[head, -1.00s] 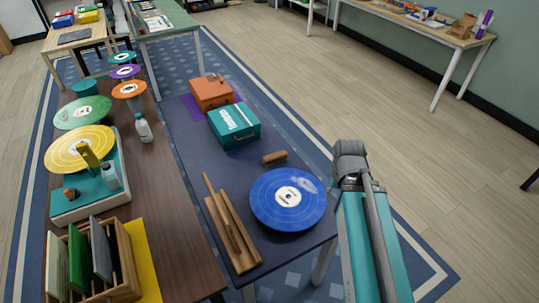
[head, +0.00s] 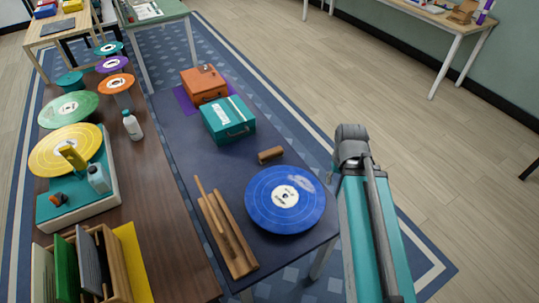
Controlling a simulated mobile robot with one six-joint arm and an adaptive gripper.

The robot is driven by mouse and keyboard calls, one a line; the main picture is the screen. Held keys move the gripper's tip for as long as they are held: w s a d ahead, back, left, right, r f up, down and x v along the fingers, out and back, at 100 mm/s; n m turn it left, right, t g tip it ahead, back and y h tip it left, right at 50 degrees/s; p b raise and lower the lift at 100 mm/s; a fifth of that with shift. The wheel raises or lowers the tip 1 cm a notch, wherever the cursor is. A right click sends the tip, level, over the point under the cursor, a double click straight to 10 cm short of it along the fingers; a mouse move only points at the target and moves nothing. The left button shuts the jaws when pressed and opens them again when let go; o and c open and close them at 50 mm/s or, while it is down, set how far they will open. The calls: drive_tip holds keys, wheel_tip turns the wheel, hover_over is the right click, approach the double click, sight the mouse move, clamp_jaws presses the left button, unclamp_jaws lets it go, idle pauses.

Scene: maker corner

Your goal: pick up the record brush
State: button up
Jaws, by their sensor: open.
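A small brown wooden block with a rounded top, which looks like the record brush (head: 270,155), lies on the dark blue table (head: 178,133). It sits just behind the blue record (head: 285,199) and in front of the teal case (head: 228,120), apart from both. My teal and grey arm rises at the right of the head view, to the right of the table. My gripper's fingers do not show in this view.
A wooden rack with a slanted stick (head: 226,228) lies left of the blue record. An orange case (head: 204,85) stands behind the teal one. The brown table (head: 165,215) at left holds a turntable, records and a white bottle (head: 132,125). Bare floor lies at right.

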drive_tip(key=o, duration=0.5)
drive_tip(key=shift+w+f, duration=0.1)
drive_tip(key=shift+w, duration=0.2)
drive_tip(key=shift+o, duration=0.3)
drive_tip(key=w+a+f+m+b, duration=0.1)
drive_tip(key=w+a+m, duration=0.2)
drive_tip(key=w, duration=0.4)
drive_tip(key=w+a+f+m+b, duration=0.2)
drive_tip(key=w+a, duration=0.4)
drive_tip(key=w, duration=0.1)
drive_tip(key=shift+w+a+m, duration=0.25)
drive_tip(key=shift+m, duration=0.15)
drive_tip(key=m+b, duration=0.2)
drive_tip(key=m, duration=0.4)
hover_over(272, 152)
wheel_tip(272, 152, down, 2)
drive_tip(key=shift+s+a, duration=0.15)
drive_tip(key=shift+f, duration=0.1)
wheel_tip(272, 152, down, 8)
drive_tip(key=b, duration=0.8)
drive_tip(key=shift+f+b, duration=0.25)
drive_tip(key=shift+b, duration=0.15)
